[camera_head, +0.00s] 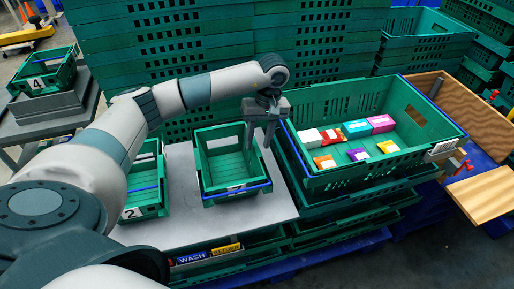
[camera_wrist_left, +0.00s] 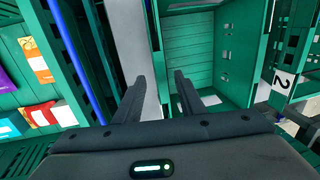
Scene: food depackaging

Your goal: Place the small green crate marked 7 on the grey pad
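A small green crate (camera_head: 222,190) with a blue front rim sits in the middle of the grey surface (camera_head: 185,215). My left gripper (camera_head: 260,148) is open and points down at the crate's right wall. In the left wrist view its fingers (camera_wrist_left: 160,90) are apart, with that wall's rim between them in the picture. I cannot tell whether they touch it. My right gripper is not in view.
A crate marked 2 (camera_head: 150,208) stands on the left. A crate marked 4 (camera_head: 42,88) sits on a grey stand (camera_head: 45,108) farther left. A large crate (camera_head: 345,183) with several colored packs stands close on the right. Tall crate stacks (camera_head: 200,50) fill the back.

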